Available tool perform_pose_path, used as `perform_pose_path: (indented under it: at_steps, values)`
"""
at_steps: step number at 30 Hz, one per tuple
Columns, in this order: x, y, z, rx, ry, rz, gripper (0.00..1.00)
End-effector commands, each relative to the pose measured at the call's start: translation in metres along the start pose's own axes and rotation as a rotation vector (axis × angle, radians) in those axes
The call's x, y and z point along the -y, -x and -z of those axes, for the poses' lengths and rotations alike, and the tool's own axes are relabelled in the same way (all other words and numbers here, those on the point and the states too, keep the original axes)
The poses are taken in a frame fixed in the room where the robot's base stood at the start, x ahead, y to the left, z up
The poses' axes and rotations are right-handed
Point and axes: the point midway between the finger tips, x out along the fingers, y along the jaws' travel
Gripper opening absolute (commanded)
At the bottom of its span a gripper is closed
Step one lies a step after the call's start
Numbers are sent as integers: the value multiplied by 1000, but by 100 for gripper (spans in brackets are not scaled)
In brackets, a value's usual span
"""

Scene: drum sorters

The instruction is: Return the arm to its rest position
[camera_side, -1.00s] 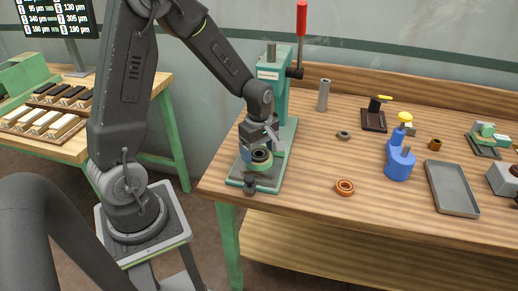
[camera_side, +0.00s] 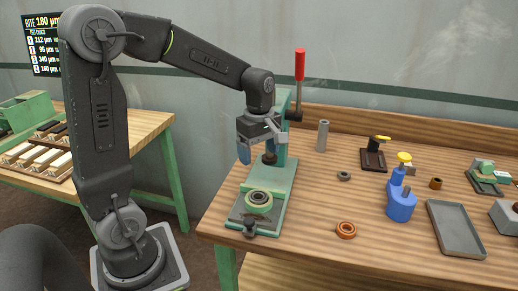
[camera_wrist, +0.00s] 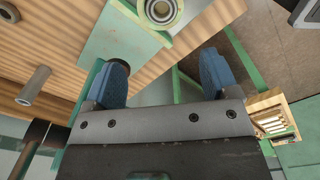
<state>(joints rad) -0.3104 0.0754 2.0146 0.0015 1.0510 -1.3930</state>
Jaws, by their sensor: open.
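My gripper (camera_side: 255,150) hangs above the base of the green press, with its blue-tipped fingers apart. In the wrist view my gripper (camera_wrist: 162,75) shows both blue fingers spread with nothing between them. My arm is bent, with its forearm reaching right toward the press. A ring-shaped bearing (camera_side: 259,198) sits in a pale green holder on the press base (camera_side: 280,188), below and clear of the fingers. The bearing also shows in the wrist view (camera_wrist: 161,10), beyond the fingertips. My gripper partly hides the press column.
The press lever with its red handle (camera_side: 300,65) rises just right of my gripper. A grey cylinder (camera_side: 322,136), blue oil can (camera_side: 401,200), copper ring (camera_side: 345,230) and grey tray (camera_side: 455,228) stand on the wooden bench. A second bench (camera_side: 150,130) is left. Space above is open.

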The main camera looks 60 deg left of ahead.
Motion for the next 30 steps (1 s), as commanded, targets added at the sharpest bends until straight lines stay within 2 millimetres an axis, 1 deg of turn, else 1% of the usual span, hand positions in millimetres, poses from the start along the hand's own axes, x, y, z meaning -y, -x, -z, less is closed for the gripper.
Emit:
perform_pose_path:
  at_steps: [3,12,14,16,17,20,23,24,27,30]
  values:
    - [0,4,0,0,0,0,81]
    - [0,5,0,0,-2,-1,81]
    - [2,7,-2,-1,-24,-8,81]
    - [8,13,-8,-6,-90,-29,81]
    - [12,17,-11,-9,-136,-43,81]
    - [31,33,-28,-32,-360,-109,81]
    - [59,48,-47,-75,-655,-190,81]
    - [70,53,-54,-98,-777,-221,81]
    - [98,60,-68,-165,-1068,-294,81]
    - [122,63,-78,-237,-1315,-352,81]
